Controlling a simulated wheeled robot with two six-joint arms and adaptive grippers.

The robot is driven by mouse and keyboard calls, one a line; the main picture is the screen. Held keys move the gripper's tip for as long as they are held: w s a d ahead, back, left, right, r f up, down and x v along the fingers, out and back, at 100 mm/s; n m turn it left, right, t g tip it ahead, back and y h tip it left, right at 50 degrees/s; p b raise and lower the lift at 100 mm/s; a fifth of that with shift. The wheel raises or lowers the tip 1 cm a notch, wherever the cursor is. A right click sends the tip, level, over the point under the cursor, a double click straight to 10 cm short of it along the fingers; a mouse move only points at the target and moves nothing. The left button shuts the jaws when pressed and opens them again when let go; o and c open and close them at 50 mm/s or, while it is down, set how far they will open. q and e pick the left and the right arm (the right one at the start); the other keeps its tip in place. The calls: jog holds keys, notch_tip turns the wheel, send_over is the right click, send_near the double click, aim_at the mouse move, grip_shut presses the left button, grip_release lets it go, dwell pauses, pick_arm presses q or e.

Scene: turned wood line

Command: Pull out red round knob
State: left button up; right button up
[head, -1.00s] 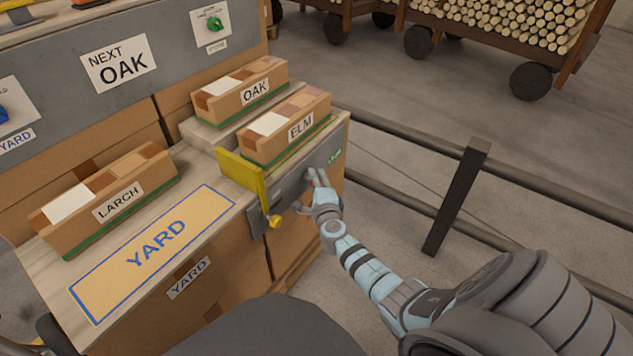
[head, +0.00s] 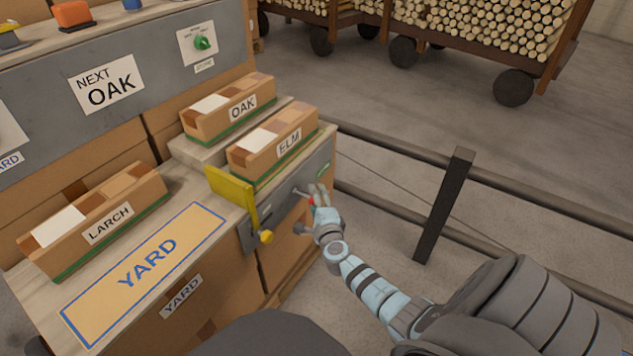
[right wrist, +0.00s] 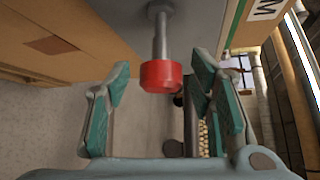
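The red round knob (right wrist: 161,76) sits on the end of a grey shaft (right wrist: 161,35) in the right wrist view. In the head view, the knob (head: 312,202) stands out from the grey side panel (head: 285,212), with a length of shaft showing. My right gripper (right wrist: 160,88) is open. Its green-padded fingers stand on either side of the knob with a gap to each. In the head view, my right gripper (head: 309,213) is just outside the panel and partly hides the knob. My left gripper is not in view.
A yellow handle (head: 265,237) and yellow plate (head: 230,188) are left of the knob. Boxes marked ELM (head: 275,143), OAK (head: 230,108) and LARCH (head: 95,222) stand on the bench. A dark post (head: 444,205) and rails stand to the right.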

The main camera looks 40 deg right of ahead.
jog(key=v, duration=1.2)
